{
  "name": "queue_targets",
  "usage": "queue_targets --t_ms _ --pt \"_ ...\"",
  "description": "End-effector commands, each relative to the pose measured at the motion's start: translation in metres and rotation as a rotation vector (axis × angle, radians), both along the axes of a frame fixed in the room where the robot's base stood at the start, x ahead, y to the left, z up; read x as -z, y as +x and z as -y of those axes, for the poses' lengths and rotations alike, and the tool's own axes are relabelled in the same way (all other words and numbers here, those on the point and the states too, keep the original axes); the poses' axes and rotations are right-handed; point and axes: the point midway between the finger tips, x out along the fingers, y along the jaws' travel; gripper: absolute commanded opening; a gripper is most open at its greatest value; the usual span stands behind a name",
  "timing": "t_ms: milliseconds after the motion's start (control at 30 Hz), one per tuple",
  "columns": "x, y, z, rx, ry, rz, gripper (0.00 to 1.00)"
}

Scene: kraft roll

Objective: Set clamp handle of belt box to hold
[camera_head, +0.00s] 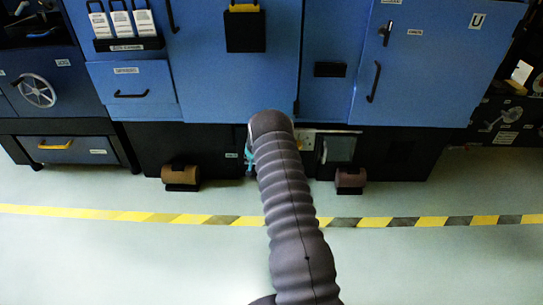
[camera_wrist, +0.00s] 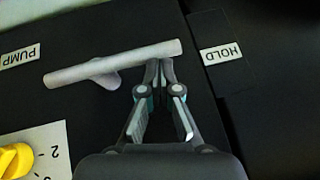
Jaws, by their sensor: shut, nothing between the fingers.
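In the wrist view a pale grey bar handle (camera_wrist: 125,62) lies on a short stub on a dark panel. It slants, its right end higher in the picture than its left. A HOLD label (camera_wrist: 221,54) is to its right and a PUMP label (camera_wrist: 20,56) to its left. My gripper (camera_wrist: 158,72) is shut and empty, its fingertips at the lower edge of the bar's right part; I cannot tell whether they touch. In the head view my arm hides the handle, and only a teal bit of my gripper shows low at the blue machine.
A yellow knob (camera_wrist: 14,160) on a white scale plate is at the wrist view's lower left. In the head view, brown rollers (camera_head: 181,174) and (camera_head: 350,179) stand low at the machine's front. The floor before the striped tape (camera_head: 120,214) is clear.

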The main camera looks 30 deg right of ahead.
Motion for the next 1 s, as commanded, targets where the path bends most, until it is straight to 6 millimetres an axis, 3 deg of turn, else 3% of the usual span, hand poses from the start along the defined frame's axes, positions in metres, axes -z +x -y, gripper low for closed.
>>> queue_targets --t_ms 433,800,1000 --pt "-0.004 0.001 -0.001 -0.001 -0.001 0.0 0.0" --pt "-0.048 0.006 0.001 -0.005 -0.002 0.0 0.0" --pt "-0.061 -0.006 -0.007 -0.004 0.0 0.001 0.0"
